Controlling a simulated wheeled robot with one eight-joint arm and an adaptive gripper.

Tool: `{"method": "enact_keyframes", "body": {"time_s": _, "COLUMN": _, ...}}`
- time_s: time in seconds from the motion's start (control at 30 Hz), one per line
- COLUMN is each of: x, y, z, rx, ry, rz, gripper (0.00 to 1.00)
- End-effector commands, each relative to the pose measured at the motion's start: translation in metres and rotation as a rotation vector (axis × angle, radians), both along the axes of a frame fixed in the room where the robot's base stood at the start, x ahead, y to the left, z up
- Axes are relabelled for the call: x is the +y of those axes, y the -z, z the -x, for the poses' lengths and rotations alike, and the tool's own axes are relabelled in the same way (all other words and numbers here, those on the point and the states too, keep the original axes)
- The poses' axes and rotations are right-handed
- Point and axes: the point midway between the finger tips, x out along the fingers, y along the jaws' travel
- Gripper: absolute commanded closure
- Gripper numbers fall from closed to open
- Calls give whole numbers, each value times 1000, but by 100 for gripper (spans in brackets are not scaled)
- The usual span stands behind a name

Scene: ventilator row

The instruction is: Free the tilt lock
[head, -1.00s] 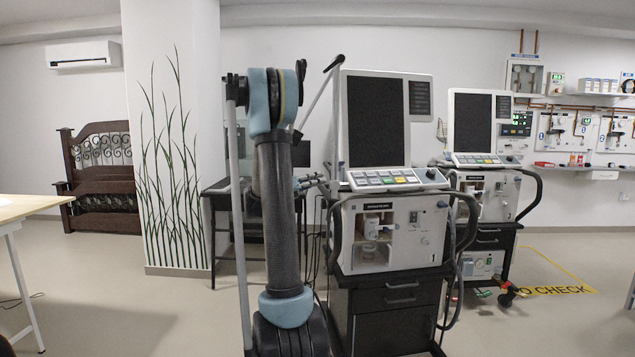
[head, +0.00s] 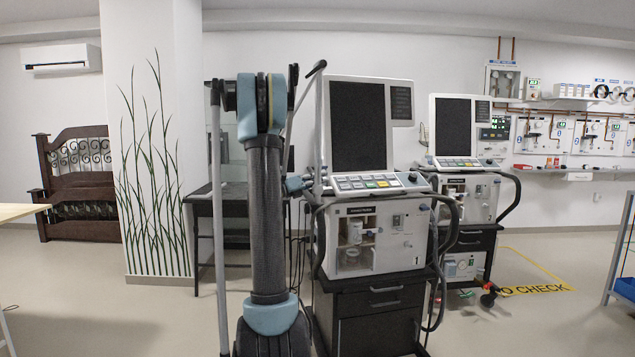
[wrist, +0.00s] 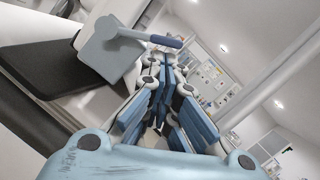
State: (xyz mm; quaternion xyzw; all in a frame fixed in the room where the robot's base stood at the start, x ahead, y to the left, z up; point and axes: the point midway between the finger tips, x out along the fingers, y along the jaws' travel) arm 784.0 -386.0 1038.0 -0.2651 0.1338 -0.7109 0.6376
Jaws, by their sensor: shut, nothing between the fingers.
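In the wrist view, a grey lever with a dark blue grip (wrist: 166,42) sticks out from a grey block (wrist: 108,50) beside a dark panel; it looks like the tilt lock. My gripper (wrist: 170,68) is shut and empty, its fingertips just below the blue grip in the picture. I cannot tell whether they touch it. In the head view, my gripper (head: 298,185) is at the left side of the near ventilator (head: 375,235), by the base of its screen (head: 358,125), partly hidden behind my arm. The lever cannot be made out there.
A second ventilator (head: 470,195) stands behind, to the right. A dark table (head: 205,200) stands behind my arm. A thin pole with a black end (head: 316,68) rises left of the near screen. Hoses hang at the cart's right side.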

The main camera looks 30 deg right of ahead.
Motion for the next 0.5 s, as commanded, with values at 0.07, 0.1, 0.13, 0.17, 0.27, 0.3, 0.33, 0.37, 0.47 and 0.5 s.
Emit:
{"method": "enact_keyframes", "body": {"time_s": 0.07, "x": 0, "y": -2, "z": -1, "rx": 0, "ry": 0, "rz": 0, "gripper": 100}}
{"method": "enact_keyframes", "body": {"time_s": 0.1, "x": 0, "y": -4, "z": -1, "rx": 0, "ry": 0, "rz": 0, "gripper": 100}}
{"method": "enact_keyframes", "body": {"time_s": 0.13, "x": 0, "y": -7, "z": -2, "rx": 0, "ry": 0, "rz": 0, "gripper": 100}}
{"method": "enact_keyframes", "body": {"time_s": 0.17, "x": -1, "y": -9, "z": -3, "rx": 0, "ry": 0, "rz": 0, "gripper": 100}}
{"method": "enact_keyframes", "body": {"time_s": 0.27, "x": -1, "y": -13, "z": -5, "rx": 0, "ry": 0, "rz": 0, "gripper": 100}}
{"method": "enact_keyframes", "body": {"time_s": 0.3, "x": -1, "y": -13, "z": -5, "rx": 0, "ry": -1, "rz": 1, "gripper": 100}}
{"method": "enact_keyframes", "body": {"time_s": 0.33, "x": -1, "y": -13, "z": -5, "rx": 0, "ry": 0, "rz": 1, "gripper": 100}}
{"method": "enact_keyframes", "body": {"time_s": 0.37, "x": -1, "y": -14, "z": -5, "rx": 0, "ry": 0, "rz": 2, "gripper": 100}}
{"method": "enact_keyframes", "body": {"time_s": 0.47, "x": -1, "y": -14, "z": -6, "rx": 0, "ry": -1, "rz": 3, "gripper": 100}}
{"method": "enact_keyframes", "body": {"time_s": 0.5, "x": -1, "y": -14, "z": -6, "rx": 0, "ry": -1, "rz": 3, "gripper": 100}}
